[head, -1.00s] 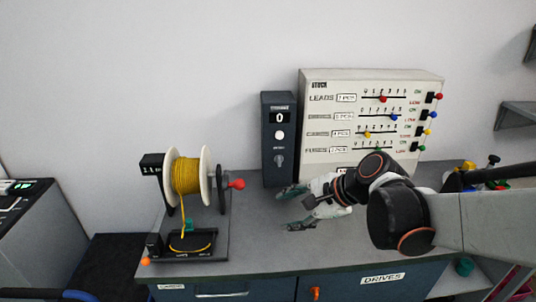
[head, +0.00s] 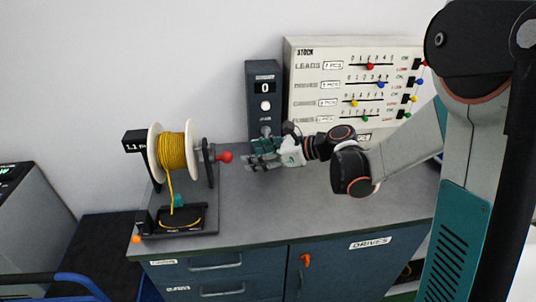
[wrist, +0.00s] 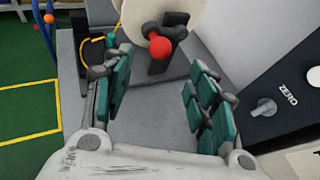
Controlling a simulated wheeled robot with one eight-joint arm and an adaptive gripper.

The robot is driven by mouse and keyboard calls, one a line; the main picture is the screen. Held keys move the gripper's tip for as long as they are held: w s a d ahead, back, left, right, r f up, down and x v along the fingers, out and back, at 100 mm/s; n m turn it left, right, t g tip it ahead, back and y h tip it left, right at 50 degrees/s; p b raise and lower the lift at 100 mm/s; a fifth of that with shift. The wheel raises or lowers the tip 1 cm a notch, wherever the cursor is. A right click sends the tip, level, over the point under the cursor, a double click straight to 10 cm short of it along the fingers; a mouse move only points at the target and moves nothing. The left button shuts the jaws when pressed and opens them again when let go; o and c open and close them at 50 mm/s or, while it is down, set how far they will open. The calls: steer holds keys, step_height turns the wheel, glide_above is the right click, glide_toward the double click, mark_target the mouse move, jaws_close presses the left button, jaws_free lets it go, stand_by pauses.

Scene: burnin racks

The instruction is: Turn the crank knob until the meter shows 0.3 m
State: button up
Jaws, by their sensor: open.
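The red crank knob (head: 225,157) sits on the right side of a reel of yellow cord (head: 176,152). A small black meter (head: 135,144) stands at the reel's upper left; it seems to read 1.1, with small digits. My gripper (head: 258,157) is open and empty, to the right of the knob and apart from it, with its fingers pointing left. In the wrist view, the knob (wrist: 160,47) shows just beyond the gap between the teal finger pads of my gripper (wrist: 158,72). The wrist view does not show the meter.
A dark box (head: 265,103) showing 0, with a white button and a ZERO switch (wrist: 264,107), stands behind my gripper. A stock panel (head: 352,85) with coloured sliders stands to its right. The grey bench top (head: 300,205) is clear in front.

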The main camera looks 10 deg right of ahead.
mark_target(226, 156)
steer(key=b+x, duration=0.1)
steer(key=x, duration=0.8)
steer(key=shift+b, duration=0.3)
steer(key=c, duration=1.1)
steer(key=shift+c, duration=0.2)
steer(key=shift+f, duration=0.15)
step_height(226, 156, down, 2)
steer(key=shift+w+f+b, duration=0.2)
steer(key=shift+f+b, duration=0.05)
steer(key=shift+b, duration=0.85)
